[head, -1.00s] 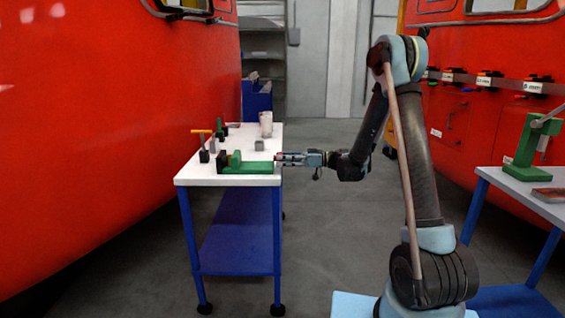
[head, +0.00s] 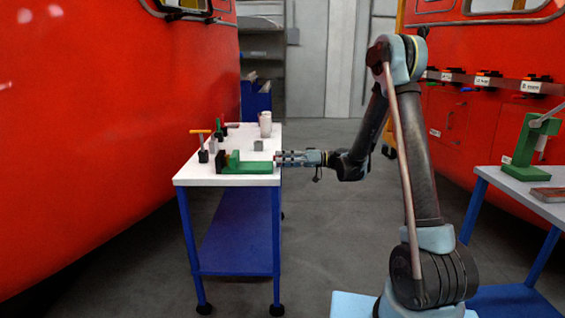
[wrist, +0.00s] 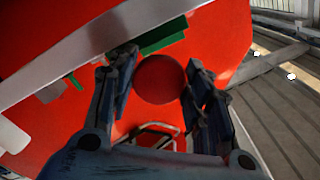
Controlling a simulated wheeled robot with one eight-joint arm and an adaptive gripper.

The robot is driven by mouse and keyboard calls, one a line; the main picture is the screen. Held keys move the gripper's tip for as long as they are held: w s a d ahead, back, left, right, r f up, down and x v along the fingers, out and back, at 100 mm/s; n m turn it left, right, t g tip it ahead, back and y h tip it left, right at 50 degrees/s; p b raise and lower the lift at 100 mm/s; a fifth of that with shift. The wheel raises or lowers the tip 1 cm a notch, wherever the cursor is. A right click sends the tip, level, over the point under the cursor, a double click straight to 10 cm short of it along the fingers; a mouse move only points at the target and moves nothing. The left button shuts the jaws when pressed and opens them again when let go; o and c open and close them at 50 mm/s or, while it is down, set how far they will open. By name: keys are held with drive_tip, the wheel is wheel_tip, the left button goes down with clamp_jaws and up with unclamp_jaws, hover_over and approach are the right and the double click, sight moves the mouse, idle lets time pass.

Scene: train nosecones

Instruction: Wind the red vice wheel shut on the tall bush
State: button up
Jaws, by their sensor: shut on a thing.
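The green vice (head: 247,167) lies on the near part of the white-topped table (head: 200,180), its jaws toward the left. Its red wheel (wrist: 160,79) shows as a round disc between my fingers in the wrist view. My gripper (head: 282,158) reaches in level from the right at the table's right edge and is shut on the wheel, one finger on each side. In the head view the fingers mostly hide the wheel. I cannot make out the tall bush for certain; the space between the vice jaws is too small to read.
A grey block (head: 258,145), a pale cup (head: 265,124) and an orange-handled tool (head: 201,144) stand on the same table. A second table at right holds a green press (head: 527,142). Red train noses flank both sides.

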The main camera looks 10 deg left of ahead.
drive_tip(key=shift+w+d, duration=0.1)
drive_tip(key=o, duration=1.1)
drive_tip(key=shift+c, duration=0.2)
drive_tip(key=v, duration=0.8)
